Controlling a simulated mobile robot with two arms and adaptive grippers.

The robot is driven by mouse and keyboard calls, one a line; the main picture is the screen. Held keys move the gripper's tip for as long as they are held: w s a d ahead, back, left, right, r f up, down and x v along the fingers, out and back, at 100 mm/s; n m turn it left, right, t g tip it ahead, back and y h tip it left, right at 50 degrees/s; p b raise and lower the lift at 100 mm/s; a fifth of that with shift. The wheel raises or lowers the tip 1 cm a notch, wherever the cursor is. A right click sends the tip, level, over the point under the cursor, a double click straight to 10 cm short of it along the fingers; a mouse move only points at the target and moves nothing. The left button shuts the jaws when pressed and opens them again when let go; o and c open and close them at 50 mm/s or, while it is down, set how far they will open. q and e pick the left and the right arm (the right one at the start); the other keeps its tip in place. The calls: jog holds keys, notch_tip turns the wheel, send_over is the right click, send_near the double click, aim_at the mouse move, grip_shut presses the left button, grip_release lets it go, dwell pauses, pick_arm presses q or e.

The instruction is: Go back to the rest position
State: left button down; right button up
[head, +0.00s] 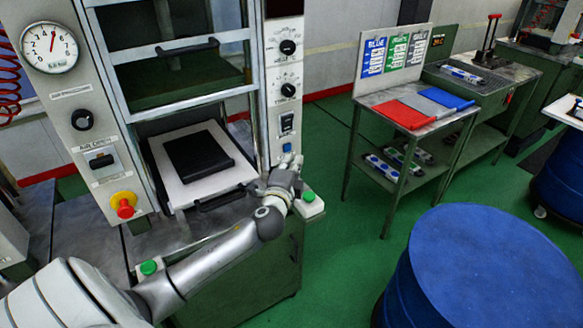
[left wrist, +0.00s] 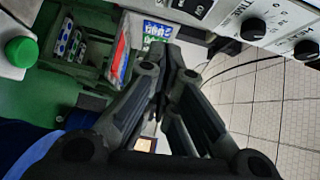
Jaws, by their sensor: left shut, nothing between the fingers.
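My left arm reaches in from the lower left across the front of the press. My left gripper (head: 287,158) is at the press's right column, just below the black switch (head: 287,123). It is small in the head view and partly hidden by its own wrist. In the left wrist view the fingers (left wrist: 172,62) are together with nothing between them. Whether the fingertips touch the panel is unclear. My right gripper is in neither view.
The press holds a black mould (head: 198,163) on a white plate (head: 170,185). Green buttons (head: 309,197) (head: 149,268) sit at both front corners. A red emergency button (head: 124,207) is at left. A blue drum (head: 480,265) stands at lower right, a tray table (head: 372,98) behind it.

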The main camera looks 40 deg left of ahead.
pick_arm(q)
jog(key=shift+s+d+f, duration=0.1)
jog(key=shift+s, duration=0.25)
jog(key=shift+f, duration=0.1)
dwell(0.3)
jog(key=s+d+f+n+g+h, duration=0.1)
jog(key=s+f+g, duration=0.3)
jog(key=f, duration=0.9)
jog(key=s+d+f+n+g+h, duration=0.15)
jog(key=s+f, duration=0.45)
jog(key=f, duration=0.6)
jog(key=s+d+f+n+g+h, duration=0.1)
jog(key=s+f+n+g, duration=0.3)
jog(key=f, duration=0.9)
jog(key=s+d+f+n+g+h, duration=0.1)
jog(key=s+d+f+g, duration=0.1)
jog(key=s+d+f, duration=0.2)
jog(key=s+d+f+n+g+h, duration=0.1)
jog(key=s+d+f, duration=0.3)
jog(key=s, duration=1.7)
jog(key=s+d+f+n+g+h, duration=0.1)
jog(key=s+d+f, duration=0.3)
jog(key=s+f, duration=0.8)
jog(key=shift+s+d+f+n+g, duration=0.25)
jog(key=shift+d+f+n+g, duration=0.25)
jog(key=shift+g, duration=0.35)
